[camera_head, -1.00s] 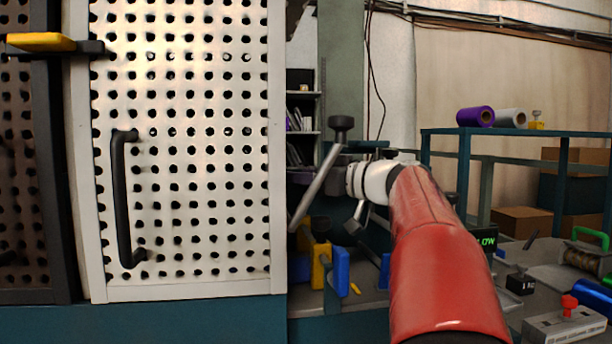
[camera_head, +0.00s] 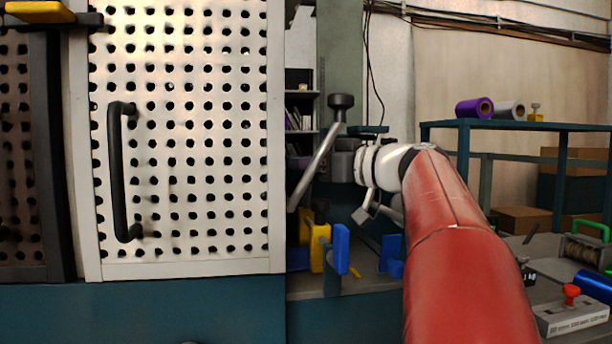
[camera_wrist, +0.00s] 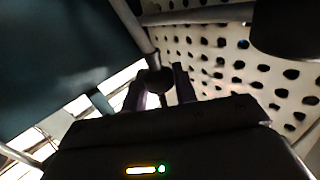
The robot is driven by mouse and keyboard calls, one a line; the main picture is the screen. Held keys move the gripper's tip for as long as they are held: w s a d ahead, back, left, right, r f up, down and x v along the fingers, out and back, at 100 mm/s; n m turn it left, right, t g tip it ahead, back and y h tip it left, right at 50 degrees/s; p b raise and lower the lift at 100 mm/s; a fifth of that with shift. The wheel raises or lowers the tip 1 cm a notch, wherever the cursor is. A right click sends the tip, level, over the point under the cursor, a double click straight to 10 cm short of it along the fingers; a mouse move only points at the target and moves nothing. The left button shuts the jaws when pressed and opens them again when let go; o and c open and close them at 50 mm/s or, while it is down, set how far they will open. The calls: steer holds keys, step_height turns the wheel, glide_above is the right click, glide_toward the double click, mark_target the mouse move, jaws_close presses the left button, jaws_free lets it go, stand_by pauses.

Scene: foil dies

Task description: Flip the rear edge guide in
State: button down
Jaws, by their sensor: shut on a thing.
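In the wrist view the fingers of my gripper (camera_wrist: 159,78) are closed around a small dark round knob (camera_wrist: 153,82) at the end of a grey rod (camera_wrist: 130,22). In the head view my gripper (camera_head: 343,164) is dark and partly hidden behind a slanted grey lever (camera_head: 316,172) with a black knob (camera_head: 341,101) on top. Below it, a blue upright plate (camera_head: 341,248) stands beside a yellow post (camera_head: 319,247), which look like an edge guide. A second blue piece (camera_head: 391,257) is partly hidden by my arm. I cannot tell which is the rear one.
A white perforated door (camera_head: 190,150) with a black handle (camera_head: 119,172) fills the left. A blue-green rack (camera_head: 540,127) with purple and grey rolls stands at the right. A grey box with a red knob (camera_head: 571,291) sits at the lower right.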

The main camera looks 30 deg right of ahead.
steer(key=shift+s+a+f, duration=0.1)
steer(key=c, duration=1.2)
jaws_free()
steer(key=shift+s, duration=0.15)
steer(key=shift+o, duration=0.3)
